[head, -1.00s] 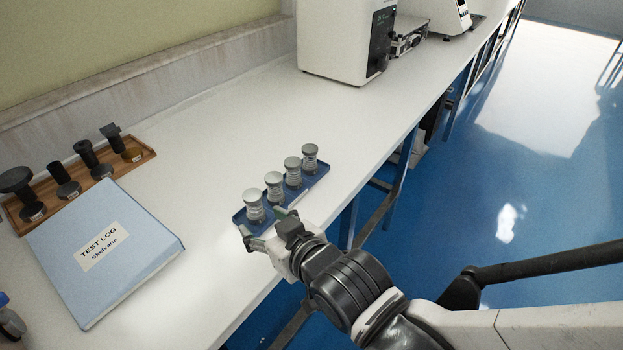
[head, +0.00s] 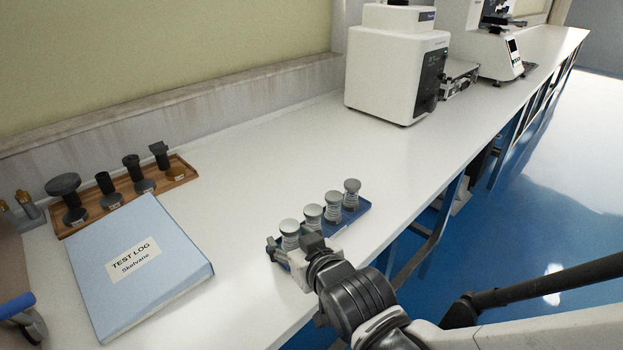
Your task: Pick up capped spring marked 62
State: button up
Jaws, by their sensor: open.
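Several capped springs with pale grey round caps stand upright in a row on a small blue tray (head: 362,208) near the bench's front edge. The nearest spring (head: 290,228) is at the left end, followed by a second (head: 312,213), a third (head: 333,202) and the farthest (head: 352,188). The marks are too small to read, so I cannot tell which is 62. My gripper (head: 290,244) is open at the left end of the tray, with its fingers around or just in front of the nearest spring. It hides that spring's lower part. Contact cannot be told.
A blue test log binder (head: 180,265) lies to the left. Behind it a wooden tray (head: 73,229) holds several dark tools. A white tester (head: 395,70) stands farther along the bench. The bench middle is clear.

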jog(key=shift+c, duration=0.5)
grip_shut()
jog(key=shift+r, duration=0.1)
